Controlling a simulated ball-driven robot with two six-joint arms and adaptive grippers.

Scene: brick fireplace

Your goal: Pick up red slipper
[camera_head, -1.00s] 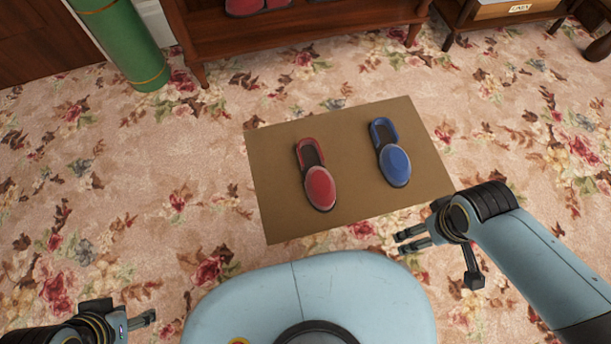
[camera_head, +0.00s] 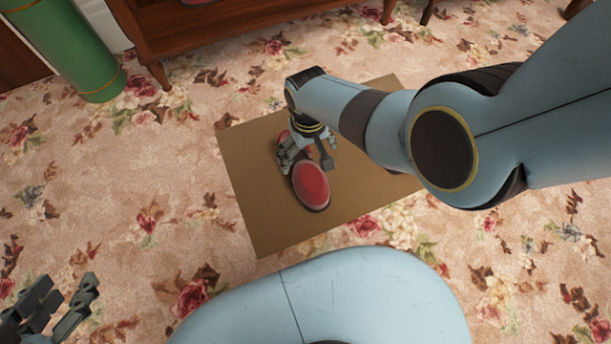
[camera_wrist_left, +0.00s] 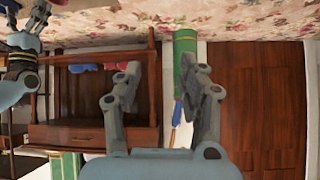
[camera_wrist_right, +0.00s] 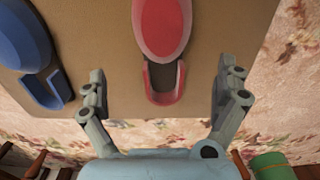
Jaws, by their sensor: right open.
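The red slipper (camera_head: 311,186) lies on the brown mat (camera_head: 258,220). My right gripper (camera_head: 288,158) is over its heel end, and the gripper and arm hide that end in the head view. In the right wrist view the slipper (camera_wrist_right: 162,35) has its open heel toward the gripper. The right gripper's fingers (camera_wrist_right: 162,85) are spread wide, one on each side of the heel, with gaps on both sides. My left gripper (camera_head: 82,300) is open and empty at the lower left, away from the mat; its fingers (camera_wrist_left: 160,82) are apart.
A blue slipper (camera_wrist_right: 22,45) lies on the mat beside the red one, hidden behind my right arm in the head view. A wooden shelf (camera_head: 215,35) and a green roll (camera_head: 70,50) stand at the back. Floral carpet (camera_head: 110,190) at left is clear.

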